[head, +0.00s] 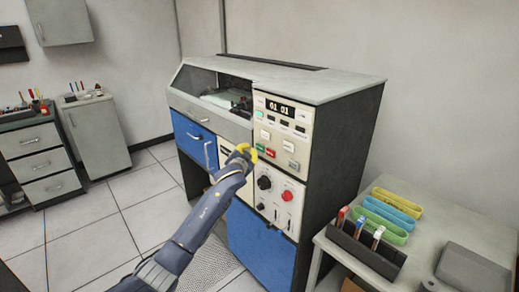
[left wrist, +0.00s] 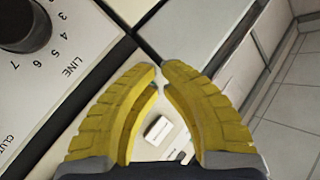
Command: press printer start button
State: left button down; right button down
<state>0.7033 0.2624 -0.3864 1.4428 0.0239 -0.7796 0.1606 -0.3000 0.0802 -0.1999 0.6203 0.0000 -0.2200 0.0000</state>
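The printer (head: 290,80) is a grey and blue cabinet with a cream control panel on its front right. The upper panel has a 01 01 display (head: 280,107), a red button (head: 270,153) and several small buttons and switches. I cannot read which one is the start button. My left gripper (head: 243,151) has yellow fingers and is at the left edge of this panel, partly over it. In the left wrist view its fingertips (left wrist: 159,66) almost meet, with nothing held. A pale button or switch (left wrist: 158,130) shows between the fingers. Contact cannot be told. My right gripper is out of view.
Below, the lower panel has a black knob (head: 264,183) and a red knob (head: 287,196). A grey table (head: 455,225) at right holds coloured trays (head: 398,203) and a dark rack (head: 365,250). Drawers (head: 40,165) stand at left. The tiled floor (head: 95,215) between is clear.

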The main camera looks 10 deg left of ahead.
pick_arm(q)
jog(key=shift+w+d, duration=0.2)
jog(key=shift+w, duration=0.1)
jog(key=shift+w+d, duration=0.55)
jog(key=shift+w, duration=0.15)
dwell(2.4)
jog(key=shift+s+a, duration=0.15)
jog(key=shift+s, duration=0.05)
dwell(0.3)
jog(key=shift+s+a, duration=0.35)
jog(key=shift+s, duration=0.15)
jog(key=shift+s+a, duration=0.75)
jog(key=shift+s, duration=0.3)
jog(key=shift+s+a, duration=0.7)
jog(key=shift+s, duration=0.3)
